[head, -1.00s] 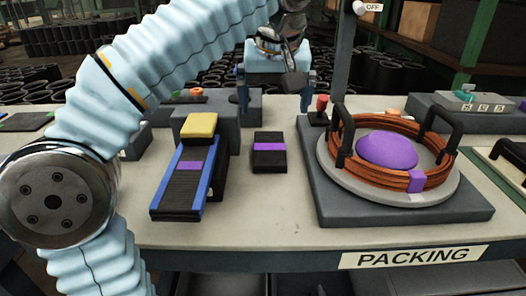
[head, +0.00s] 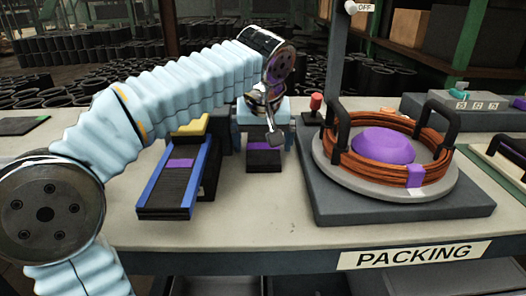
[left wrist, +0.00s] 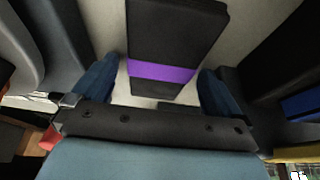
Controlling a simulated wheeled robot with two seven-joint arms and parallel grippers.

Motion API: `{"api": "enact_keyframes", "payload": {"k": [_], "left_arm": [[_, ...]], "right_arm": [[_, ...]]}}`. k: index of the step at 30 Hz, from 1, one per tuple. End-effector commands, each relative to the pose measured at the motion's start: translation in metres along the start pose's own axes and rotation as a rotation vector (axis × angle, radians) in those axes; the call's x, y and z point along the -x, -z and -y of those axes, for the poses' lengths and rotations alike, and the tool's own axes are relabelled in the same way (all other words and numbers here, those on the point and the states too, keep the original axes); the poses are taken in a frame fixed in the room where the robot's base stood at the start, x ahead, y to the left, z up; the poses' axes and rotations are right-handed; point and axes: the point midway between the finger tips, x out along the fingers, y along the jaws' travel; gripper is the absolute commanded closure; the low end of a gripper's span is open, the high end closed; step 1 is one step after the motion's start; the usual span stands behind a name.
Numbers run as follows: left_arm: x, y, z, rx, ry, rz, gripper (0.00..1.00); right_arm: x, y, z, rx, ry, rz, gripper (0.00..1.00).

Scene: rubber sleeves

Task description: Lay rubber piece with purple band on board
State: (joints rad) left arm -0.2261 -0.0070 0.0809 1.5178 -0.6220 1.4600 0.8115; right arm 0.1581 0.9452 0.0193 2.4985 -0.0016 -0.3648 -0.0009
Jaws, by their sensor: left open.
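The black rubber piece with a purple band (head: 264,160) lies on the table, its far part hidden behind my left gripper. My left gripper (head: 263,139) is open and points down over it. In the left wrist view the piece (left wrist: 178,30) lies between the two open blue fingers (left wrist: 160,70), with a gap on each side. To its left in the head view stands a sloping board with blue side rails (head: 154,186), bearing a black ribbed strip with a purple band (head: 176,184). My right gripper is not in view.
A yellow block (head: 190,127) sits at the board's upper end, partly behind my arm. At right, a grey round plate (head: 330,170) holds an orange-brown coil (head: 440,178) around a purple dome (head: 384,146). A red knob (head: 316,102) stands beside it. The front table strip is clear.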

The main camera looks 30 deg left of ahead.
Motion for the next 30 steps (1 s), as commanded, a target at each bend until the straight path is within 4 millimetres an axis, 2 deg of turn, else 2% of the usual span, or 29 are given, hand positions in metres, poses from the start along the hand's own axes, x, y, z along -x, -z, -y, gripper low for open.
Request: {"api": "enact_keyframes", "payload": {"k": [2,3,15,16,17,26,30], "left_arm": [[0.000,0.000,0.000,0.000,0.000,0.000,0.00],[0.000,0.000,0.000,0.000,0.000,0.000,0.03],[0.001,0.000,0.000,0.000,0.000,0.000,0.64],[0.001,0.000,0.000,0.000,-0.001,-0.001,0.64],[0.001,0.000,0.000,0.000,-0.001,-0.001,0.70],[0.008,0.003,-0.001,0.000,-0.001,-0.002,0.70],[0.028,0.012,-0.001,0.001,-0.003,-0.003,0.70]], "right_arm": [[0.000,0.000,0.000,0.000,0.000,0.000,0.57],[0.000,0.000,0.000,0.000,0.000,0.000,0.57],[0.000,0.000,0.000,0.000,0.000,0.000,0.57],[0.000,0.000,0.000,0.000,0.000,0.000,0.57],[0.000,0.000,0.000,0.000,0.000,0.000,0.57],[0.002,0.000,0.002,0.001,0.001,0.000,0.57],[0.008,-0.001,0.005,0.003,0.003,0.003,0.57]]}}
